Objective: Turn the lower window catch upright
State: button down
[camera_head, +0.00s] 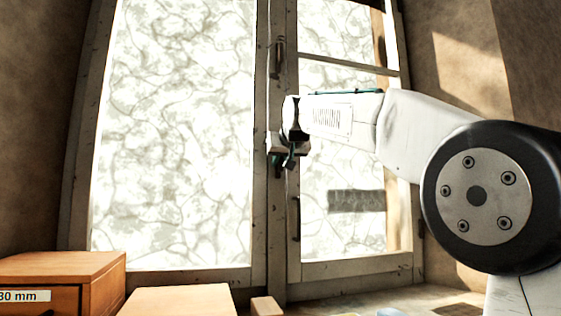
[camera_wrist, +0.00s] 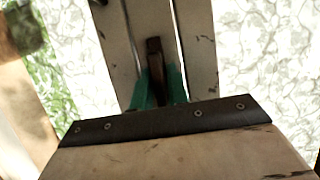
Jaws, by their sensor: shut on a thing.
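The lower window catch (camera_wrist: 154,58) is a dark brown, narrow bar on the pale window stile, seen in the wrist view. It runs roughly along the stile there. The green fingers of my gripper (camera_wrist: 158,88) are on both sides of it, shut on it. In the head view my gripper (camera_head: 283,158) is at the middle stile of the window and mostly hides this catch. Its exact tilt cannot be told there. The upper window catch (camera_head: 278,57) is higher on the same stile, roughly upright.
A dark pull handle (camera_head: 296,218) is on the right sash below my gripper. A wooden drawer box (camera_head: 85,268) stands at the lower left, beside a lighter wooden block (camera_head: 178,300). A small wooden piece (camera_head: 266,306) stands at the bottom. The space before the left pane is clear.

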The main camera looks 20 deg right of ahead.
dwell(0.4)
jog(key=c, duration=1.4)
grip_release()
jog(key=shift+c, duration=0.2)
jog(key=v, duration=0.7)
jog(key=shift+s, duration=0.35)
jog(key=shift+r, duration=0.15)
